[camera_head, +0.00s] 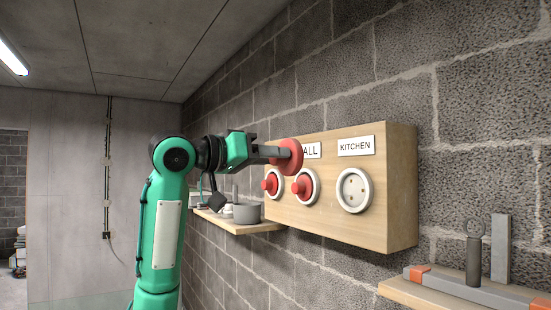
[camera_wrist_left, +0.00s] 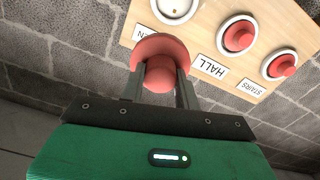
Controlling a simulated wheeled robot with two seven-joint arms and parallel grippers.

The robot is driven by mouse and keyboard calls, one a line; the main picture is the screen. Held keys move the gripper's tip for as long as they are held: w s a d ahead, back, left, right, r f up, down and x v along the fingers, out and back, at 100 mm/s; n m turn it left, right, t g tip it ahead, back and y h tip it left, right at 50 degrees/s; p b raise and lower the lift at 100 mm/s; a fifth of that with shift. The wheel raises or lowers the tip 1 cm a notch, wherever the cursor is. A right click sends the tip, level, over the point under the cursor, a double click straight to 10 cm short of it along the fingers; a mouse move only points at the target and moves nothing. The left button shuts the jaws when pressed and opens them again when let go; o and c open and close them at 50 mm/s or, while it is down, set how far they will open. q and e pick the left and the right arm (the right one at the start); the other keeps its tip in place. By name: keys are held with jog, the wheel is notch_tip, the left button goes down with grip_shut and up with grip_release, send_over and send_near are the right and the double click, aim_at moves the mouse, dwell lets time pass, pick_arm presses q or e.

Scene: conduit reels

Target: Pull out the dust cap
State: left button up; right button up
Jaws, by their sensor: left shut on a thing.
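My left gripper (camera_head: 279,153) is shut on a red dust cap (camera_head: 292,156), a round disc with a knob. In the left wrist view the knob of the cap (camera_wrist_left: 160,45) sits between the fingers of my left gripper (camera_wrist_left: 159,88). The held cap is in front of the board, off the sockets, and partly hides the HALL label (camera_head: 312,150). The KITCHEN socket (camera_head: 353,190) is uncovered and shows its holes. The HALL socket holds a red cap (camera_head: 304,186), and the STAIRS socket holds another (camera_wrist_left: 281,66). My right gripper is not in view.
The sockets sit in a wooden board (camera_head: 402,190) on a block wall. A shelf (camera_head: 235,224) at its left bears a grey pot (camera_head: 246,213). A shelf (camera_head: 420,296) at lower right bears a grey and orange bar and upright grey pieces. Space before the board's right part is clear.

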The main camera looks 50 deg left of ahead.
pick_arm(q)
jog(key=shift+s+a, duration=0.1)
jog(key=shift+s, duration=1.1)
